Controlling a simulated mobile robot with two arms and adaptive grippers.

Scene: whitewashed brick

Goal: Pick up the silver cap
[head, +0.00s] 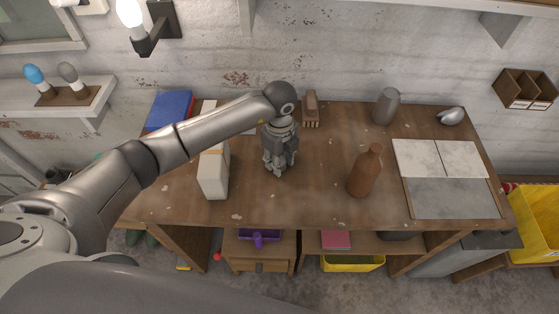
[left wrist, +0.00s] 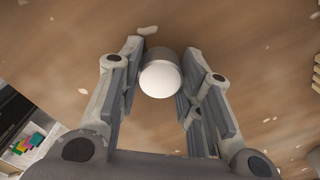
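The silver cap (left wrist: 160,76) shows in the left wrist view as a short round piece with a pale, bright top and a grey side. It stands on the brown wooden table between the two fingers of my left gripper (left wrist: 162,58). The fingers are spread, one on each side of the cap, and do not appear clamped on it. In the head view my left gripper (head: 278,168) points down at the middle of the table, and the cap is hidden there. My right gripper is not in view.
On the table (head: 310,190), a cream carton (head: 213,175) stands left of the gripper and a brown bottle (head: 365,171) right. A brush (head: 311,108) and a grey canister (head: 386,106) stand behind. Marble tiles (head: 437,158) lie at right, a blue book (head: 170,110) at back left.

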